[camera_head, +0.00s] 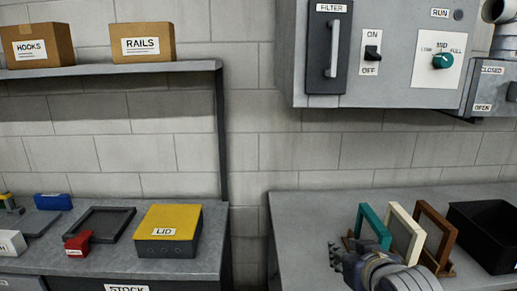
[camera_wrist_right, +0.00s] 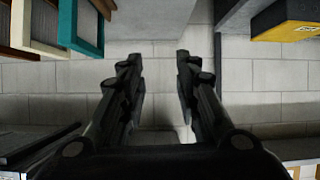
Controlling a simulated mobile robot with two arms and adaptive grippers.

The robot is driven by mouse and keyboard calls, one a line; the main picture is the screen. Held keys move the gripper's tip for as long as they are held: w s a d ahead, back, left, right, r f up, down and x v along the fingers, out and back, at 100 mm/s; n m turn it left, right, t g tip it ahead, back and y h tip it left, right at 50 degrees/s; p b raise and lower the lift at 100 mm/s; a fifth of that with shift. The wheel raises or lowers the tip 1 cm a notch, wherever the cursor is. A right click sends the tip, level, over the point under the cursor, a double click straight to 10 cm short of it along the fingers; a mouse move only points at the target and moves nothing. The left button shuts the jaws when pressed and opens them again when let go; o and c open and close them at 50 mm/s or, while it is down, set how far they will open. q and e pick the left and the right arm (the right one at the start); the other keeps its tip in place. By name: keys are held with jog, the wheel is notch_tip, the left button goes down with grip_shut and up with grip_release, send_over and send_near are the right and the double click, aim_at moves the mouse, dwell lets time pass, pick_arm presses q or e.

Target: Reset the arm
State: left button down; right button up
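My right arm comes in at the bottom right of the head view, with its gripper (camera_head: 338,258) just in front of and left of the framed filters. In the right wrist view the right gripper (camera_wrist_right: 158,62) has its two dark fingers spread apart with nothing between them. It points over the floor and wall gap between the two benches. My left gripper is not in view.
A teal frame (camera_head: 374,226), a cream frame (camera_head: 404,235) and a brown frame (camera_head: 436,235) stand on the right bench beside a black bin (camera_head: 487,237). A yellow-lidded box (camera_head: 168,222), dark tray (camera_head: 106,224) and red block (camera_head: 77,243) occupy the left bench. A grey cabinet (camera_head: 398,16) hangs above.

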jog(key=s+f+g, duration=0.2)
jog(key=s+f, duration=0.3)
jog(key=f, duration=0.3)
jog(key=s+f+g, duration=0.2)
jog(key=s+f, duration=0.4)
jog(key=f, duration=0.3)
jog(key=s+d+f+g, duration=0.1)
jog(key=s+f+g, duration=0.1)
jog(key=s+f, duration=0.55)
jog(key=s+d+f+g, duration=0.1)
jog(key=s+f+g, duration=0.25)
jog(key=s, duration=0.75)
notch_tip(320, 180, down, 26)
jog(key=s+f+n, duration=0.1)
jog(key=s+d+f+g, duration=0.1)
jog(key=s+d+f, duration=0.1)
jog(key=s+f, duration=1.3)
jog(key=shift+s+d+f+g, duration=0.3)
jog(key=shift+s+g, duration=0.05)
jog(key=shift+s, duration=0.6)
jog(key=shift+s, duration=0.1)
